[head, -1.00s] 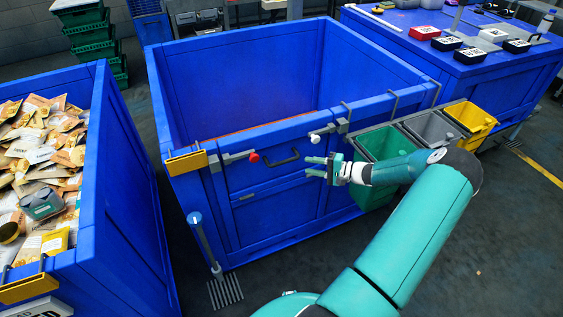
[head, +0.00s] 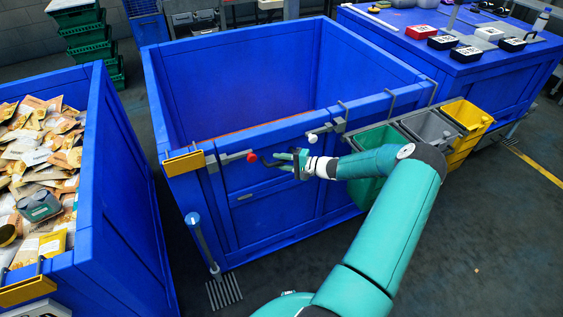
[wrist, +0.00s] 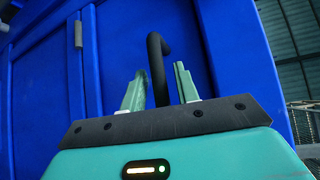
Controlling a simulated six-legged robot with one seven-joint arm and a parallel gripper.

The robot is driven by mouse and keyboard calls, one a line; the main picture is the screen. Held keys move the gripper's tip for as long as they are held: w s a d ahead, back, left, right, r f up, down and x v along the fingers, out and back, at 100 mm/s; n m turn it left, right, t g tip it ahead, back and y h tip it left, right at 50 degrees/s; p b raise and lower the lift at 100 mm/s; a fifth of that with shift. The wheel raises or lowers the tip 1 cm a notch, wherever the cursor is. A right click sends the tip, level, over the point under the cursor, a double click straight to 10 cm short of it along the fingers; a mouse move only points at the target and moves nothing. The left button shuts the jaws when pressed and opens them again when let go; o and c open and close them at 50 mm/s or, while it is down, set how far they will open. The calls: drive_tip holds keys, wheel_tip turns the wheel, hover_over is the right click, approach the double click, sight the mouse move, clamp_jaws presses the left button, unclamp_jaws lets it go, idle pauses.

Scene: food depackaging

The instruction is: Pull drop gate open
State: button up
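The drop gate (head: 252,193) is the blue front panel of the large empty bin, and it stands upright and closed. Its black handle (head: 268,161) is partly hidden by my gripper (head: 282,160) in the head view. In the wrist view, the bent black handle (wrist: 158,70) passes between the two green fingertips of my gripper (wrist: 160,88). The fingers are apart, with a visible gap on each side of the handle. A latch with a red knob (head: 253,157) is left of the handle, and one with a white knob (head: 312,138) is right of it.
A blue bin of food packets (head: 35,140) stands at the left. Green, grey (head: 428,127) and yellow (head: 466,116) containers hang at the gate's right. A post (head: 203,243) rises in front of the gate's left side. Open floor lies in front.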

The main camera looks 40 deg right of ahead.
clamp_jaws()
drive_tip(key=shift+s, duration=0.15)
